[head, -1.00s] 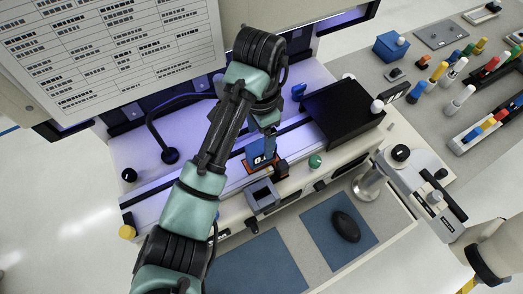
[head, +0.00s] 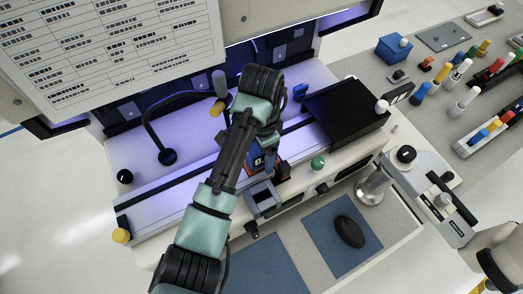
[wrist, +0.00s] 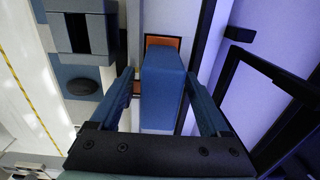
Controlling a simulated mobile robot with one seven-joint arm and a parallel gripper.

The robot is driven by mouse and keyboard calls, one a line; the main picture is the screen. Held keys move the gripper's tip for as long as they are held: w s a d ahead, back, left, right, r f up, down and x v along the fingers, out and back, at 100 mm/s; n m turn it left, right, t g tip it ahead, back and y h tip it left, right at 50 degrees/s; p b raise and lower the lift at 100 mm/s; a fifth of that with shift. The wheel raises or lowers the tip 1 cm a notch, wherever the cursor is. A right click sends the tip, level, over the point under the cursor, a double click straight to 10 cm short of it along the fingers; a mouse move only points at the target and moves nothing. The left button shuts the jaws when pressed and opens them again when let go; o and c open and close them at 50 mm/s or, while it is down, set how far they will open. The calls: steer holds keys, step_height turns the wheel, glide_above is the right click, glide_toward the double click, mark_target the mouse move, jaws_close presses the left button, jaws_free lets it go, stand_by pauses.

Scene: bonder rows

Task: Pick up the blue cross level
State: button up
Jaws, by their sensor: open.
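The blue cross level (head: 260,163) appears as a blue block with a light reading on its face. It is on the machine front, partly hidden by my arm in the head view. In the wrist view the blue block (wrist: 163,85) lies between my fingers, with an orange plate (wrist: 163,41) behind its far end. My gripper (wrist: 160,76) is open, one finger on each side of the block. The right finger looks very near its side; I cannot tell if it touches. In the head view my gripper (head: 268,143) is mostly hidden by my wrist.
A grey square holder (head: 263,199) stands just in front, beside a green knob (head: 318,162). A black box (head: 345,108) is to the right. A bent black lamp arm (head: 147,125) is at the left. Blue mats and a black mouse (head: 349,231) lie in front.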

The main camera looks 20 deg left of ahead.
jaws_close()
stand_by(0.4)
